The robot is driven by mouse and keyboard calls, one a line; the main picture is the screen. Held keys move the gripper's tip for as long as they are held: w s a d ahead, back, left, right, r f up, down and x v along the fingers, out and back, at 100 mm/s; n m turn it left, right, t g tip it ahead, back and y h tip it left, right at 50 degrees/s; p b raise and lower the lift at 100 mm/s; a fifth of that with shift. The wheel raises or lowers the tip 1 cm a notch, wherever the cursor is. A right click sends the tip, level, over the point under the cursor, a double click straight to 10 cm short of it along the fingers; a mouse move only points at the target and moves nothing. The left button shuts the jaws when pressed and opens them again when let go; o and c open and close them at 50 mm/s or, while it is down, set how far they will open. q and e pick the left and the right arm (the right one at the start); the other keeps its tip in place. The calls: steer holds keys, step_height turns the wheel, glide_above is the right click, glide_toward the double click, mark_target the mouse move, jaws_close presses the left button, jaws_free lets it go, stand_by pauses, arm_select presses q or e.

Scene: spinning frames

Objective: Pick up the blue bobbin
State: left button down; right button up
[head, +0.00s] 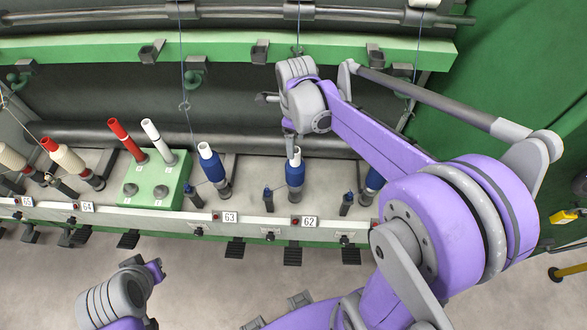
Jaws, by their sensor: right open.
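Several blue bobbins on white tubes stand in the row along the machine rail. One blue bobbin (295,174) stands above the label 62, another blue bobbin (212,168) above the label 63, and a third blue bobbin (374,181) is partly hidden behind my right arm. My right gripper (291,146) points down at the top of the bobbin by label 62. It is open; whether its fingers touch the tube is hard to tell. My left gripper (152,272) is low at the left, away from the bobbins, and its fingers are not clear.
A green block (155,186) holds a red tube (127,140) and a white tube (158,142). Bobbins with red tops and cream yarn stand at the far left. A green beam (225,50) and dark roller run behind. Floor in front is mostly clear.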

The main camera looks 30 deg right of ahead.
mark_target(296, 157)
step_height(296, 157, down, 8)
steer(key=shift+w+r, duration=0.1)
stand_by(0.4)
steer(key=shift+c, duration=0.2)
jaws_close()
stand_by(1.1)
